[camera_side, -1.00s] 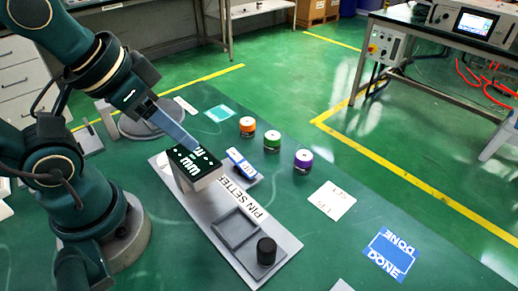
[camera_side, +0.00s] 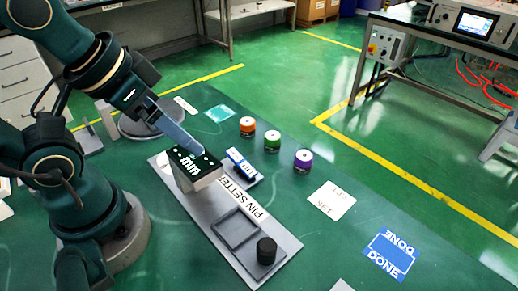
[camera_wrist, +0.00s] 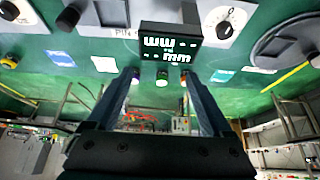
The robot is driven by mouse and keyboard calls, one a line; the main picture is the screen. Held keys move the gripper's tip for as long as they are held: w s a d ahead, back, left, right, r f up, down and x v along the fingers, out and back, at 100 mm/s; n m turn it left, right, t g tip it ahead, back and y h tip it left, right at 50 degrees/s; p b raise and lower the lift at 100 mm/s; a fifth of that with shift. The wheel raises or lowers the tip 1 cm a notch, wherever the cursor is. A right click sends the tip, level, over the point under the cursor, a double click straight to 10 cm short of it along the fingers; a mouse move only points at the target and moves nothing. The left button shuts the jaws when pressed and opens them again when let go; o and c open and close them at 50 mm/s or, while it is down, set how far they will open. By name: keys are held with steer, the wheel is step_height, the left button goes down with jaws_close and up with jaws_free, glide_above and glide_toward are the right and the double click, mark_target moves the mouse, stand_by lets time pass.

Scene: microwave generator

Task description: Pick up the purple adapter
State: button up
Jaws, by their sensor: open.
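The purple adapter (camera_side: 303,160) is a short cylinder with a purple band and a light top. It stands upright on the green table in the side view, at the right end of a row with a green one (camera_side: 272,140) and an orange one (camera_side: 247,126). My gripper (camera_side: 200,148) is to its left, raised over the pin setter's dark display block, and apart from the adapter. In the wrist view my gripper (camera_wrist: 160,82) has its two fingers spread with nothing held between them. The purple adapter is mostly hidden near the left finger there.
The pin setter plate (camera_side: 215,220) carries the display block (camera_side: 194,166), a square recess and a black knob (camera_side: 266,251). A blue-and-white labelled block (camera_side: 241,165) lies between it and the adapters. White LBR-like (camera_side: 332,200) and blue DONE (camera_side: 391,254) markings lie to the right.

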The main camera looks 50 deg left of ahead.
steer(key=w+r+m, duration=0.3)
steer(key=w+r, duration=0.2)
steer(key=w, duration=0.1)
steer(key=m+g+h, duration=0.1)
steer(key=m+g, duration=0.1)
steer(key=m, duration=0.4)
glide_above(304, 156)
steer(key=s+a, duration=0.1)
steer(key=a, duration=0.1)
step_height(304, 156, down, 6)
steer(key=f, duration=0.3)
steer(key=d+f+g, duration=0.1)
steer(key=f, duration=0.2)
steer(key=f+g, duration=0.1)
steer(key=f, duration=0.2)
steer(key=shift+w+d, duration=0.2)
steer(key=shift+w, duration=0.15)
steer(key=shift+w+d+f, duration=0.1)
steer(key=shift+d+f, duration=0.05)
steer(key=shift+f, duration=1.1)
steer(key=shift+w+d+f, duration=0.1)
steer(key=shift+d+f, duration=0.05)
steer(key=shift+f, duration=1.05)
jaws_close()
